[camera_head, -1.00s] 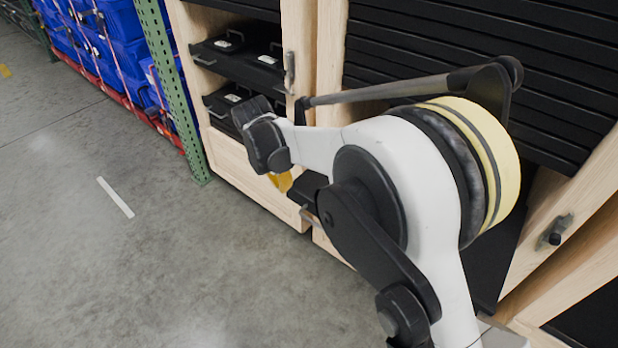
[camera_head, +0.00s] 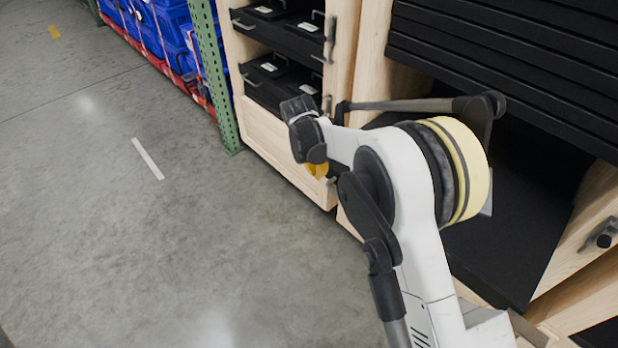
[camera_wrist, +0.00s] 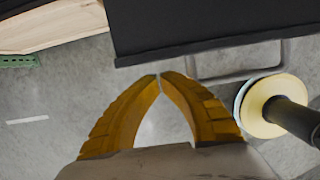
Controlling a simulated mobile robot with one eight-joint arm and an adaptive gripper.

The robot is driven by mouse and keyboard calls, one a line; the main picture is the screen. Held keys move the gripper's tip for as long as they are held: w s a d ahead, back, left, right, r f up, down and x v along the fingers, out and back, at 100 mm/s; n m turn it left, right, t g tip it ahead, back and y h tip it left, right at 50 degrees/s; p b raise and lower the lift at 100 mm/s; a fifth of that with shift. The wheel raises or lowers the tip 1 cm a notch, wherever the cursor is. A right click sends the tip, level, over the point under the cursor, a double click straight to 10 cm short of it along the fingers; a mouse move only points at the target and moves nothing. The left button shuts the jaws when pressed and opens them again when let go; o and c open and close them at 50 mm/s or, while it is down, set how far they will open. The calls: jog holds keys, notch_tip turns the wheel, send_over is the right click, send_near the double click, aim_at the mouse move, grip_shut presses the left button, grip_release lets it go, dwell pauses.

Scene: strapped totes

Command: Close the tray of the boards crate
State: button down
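A black tray (camera_wrist: 200,22) with a straight front edge and a grey bar handle (camera_wrist: 240,72) lies just beyond my fingers in the wrist view. In the head view a broad black tray surface (camera_head: 510,230) shows low in the right wooden crate, partly hidden behind my arm. No label shows that names it the boards crate. My gripper (camera_wrist: 158,77) has yellow fingers, tips together with nothing between them, just short of the tray's edge. In the head view only a bit of yellow finger (camera_head: 317,170) shows, beside the crate fronts.
A left wooden crate (camera_head: 283,150) holds black trays with handles and white labels. A green rack post (camera_head: 212,80) and strapped blue totes (camera_head: 150,30) stand further left. A latch (camera_head: 601,234) sits on the right crate's wood. Grey floor at left is clear.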

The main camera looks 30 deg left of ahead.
jog(key=shift+w+d, duration=0.1)
jog(key=shift+w, duration=0.3)
jog(key=shift+w, duration=0.1)
